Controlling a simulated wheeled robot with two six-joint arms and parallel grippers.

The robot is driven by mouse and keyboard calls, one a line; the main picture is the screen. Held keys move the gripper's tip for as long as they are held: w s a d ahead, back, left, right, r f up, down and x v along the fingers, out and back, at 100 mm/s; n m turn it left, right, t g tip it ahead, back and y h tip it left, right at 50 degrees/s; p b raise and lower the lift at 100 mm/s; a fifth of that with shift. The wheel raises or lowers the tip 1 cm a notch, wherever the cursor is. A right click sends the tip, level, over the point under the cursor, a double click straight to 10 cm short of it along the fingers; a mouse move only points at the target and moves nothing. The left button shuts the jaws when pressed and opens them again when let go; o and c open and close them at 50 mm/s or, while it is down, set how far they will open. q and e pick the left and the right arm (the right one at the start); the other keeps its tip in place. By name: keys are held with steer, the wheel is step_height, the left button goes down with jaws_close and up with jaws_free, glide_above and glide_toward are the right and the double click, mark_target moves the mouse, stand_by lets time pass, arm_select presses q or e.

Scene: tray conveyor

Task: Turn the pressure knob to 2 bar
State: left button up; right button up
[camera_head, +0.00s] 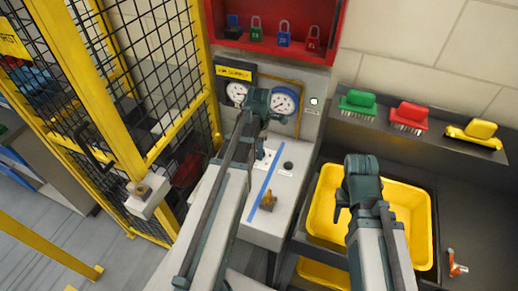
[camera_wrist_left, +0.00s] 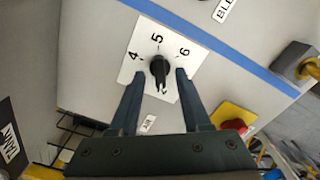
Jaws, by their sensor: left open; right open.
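The black pressure knob (camera_wrist_left: 160,68) sits on a white square plate (camera_wrist_left: 134,76) in the left wrist view. The figures 4, 5 and 6 show around it; the rest of the scale is hidden or unreadable. My left gripper (camera_wrist_left: 160,74) is open, with one finger on each side of the knob; whether they touch it I cannot tell. In the head view my left gripper (camera_head: 259,106) is over the grey panel, and my arm hides most of the plate. My right gripper (camera_head: 358,185) is open and empty in front of the yellow crate.
Two round gauges, left (camera_head: 236,92) and right (camera_head: 285,102), are on the back panel. A blue stripe (camera_head: 264,180) and a brass valve (camera_head: 268,200) lie right of my left arm. A yellow mesh fence (camera_head: 125,105) stands left; a yellow crate (camera_head: 427,228) stands right.

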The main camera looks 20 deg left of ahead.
arm_select(q)
step_height(320, 180, up, 13)
steer(key=p, duration=1.2)
arm_select(e)
step_height(320, 180, up, 13)
steer(key=shift+s, duration=0.1)
